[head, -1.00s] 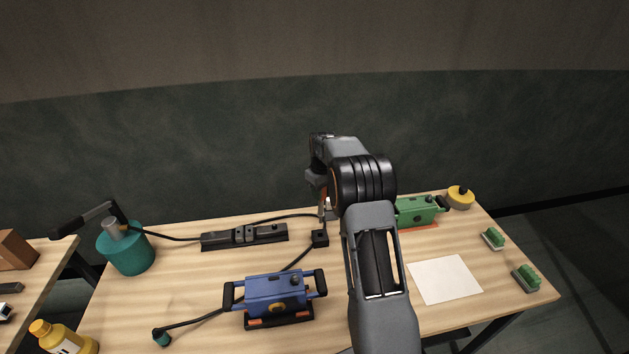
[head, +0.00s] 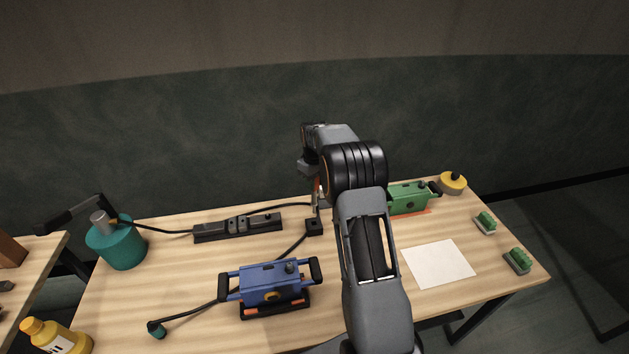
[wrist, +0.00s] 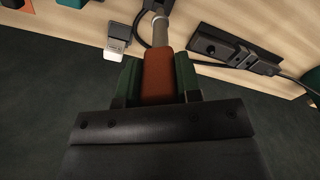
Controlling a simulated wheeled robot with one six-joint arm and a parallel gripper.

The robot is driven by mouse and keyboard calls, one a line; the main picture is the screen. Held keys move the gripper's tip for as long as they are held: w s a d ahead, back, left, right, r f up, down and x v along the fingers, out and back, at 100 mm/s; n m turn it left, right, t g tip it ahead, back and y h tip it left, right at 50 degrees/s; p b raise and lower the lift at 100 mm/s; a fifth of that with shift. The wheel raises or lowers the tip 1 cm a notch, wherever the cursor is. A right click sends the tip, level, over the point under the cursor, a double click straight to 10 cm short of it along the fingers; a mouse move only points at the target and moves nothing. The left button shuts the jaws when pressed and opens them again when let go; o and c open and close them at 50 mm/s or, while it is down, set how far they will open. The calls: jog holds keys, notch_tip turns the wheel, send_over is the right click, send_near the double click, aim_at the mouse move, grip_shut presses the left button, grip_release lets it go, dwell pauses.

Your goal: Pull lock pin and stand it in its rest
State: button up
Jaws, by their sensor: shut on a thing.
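My gripper (wrist: 158,84) has green-padded jaws shut on the red-brown grip of the lock pin (wrist: 158,72). In the wrist view its grey metal shaft runs away from the jaws towards the table. In the head view the pin (head: 317,187) shows as a small red strip and a thin grey shaft, roughly upright, beside my arm. The shaft's lower end is just above or at a small black block (head: 314,228) on the table. I cannot tell whether it touches or enters the block. My arm hides part of the jaws in the head view.
A long black strip (head: 238,228) with a cable lies left of the pin. A blue device (head: 270,284) stands in front. A green device (head: 408,198), a yellow round item (head: 452,183) and white paper (head: 438,263) are to the right. A teal canister (head: 117,246) stands far left.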

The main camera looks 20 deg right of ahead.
aim_at(314, 203)
jog(key=shift+f+b, duration=1.45)
jog(key=shift+f, duration=1)
jog(key=shift+f+b, duration=1.75)
jog(key=shift+f, duration=0.95)
jog(key=o, duration=1.1)
jog(key=shift+o, duration=0.3)
jog(key=shift+o, duration=0.9)
jog(key=shift+r+p, duration=0.3)
jog(key=shift+r, duration=0.1)
jog(key=shift+r+p, duration=1.1)
jog(key=shift+r, duration=0.75)
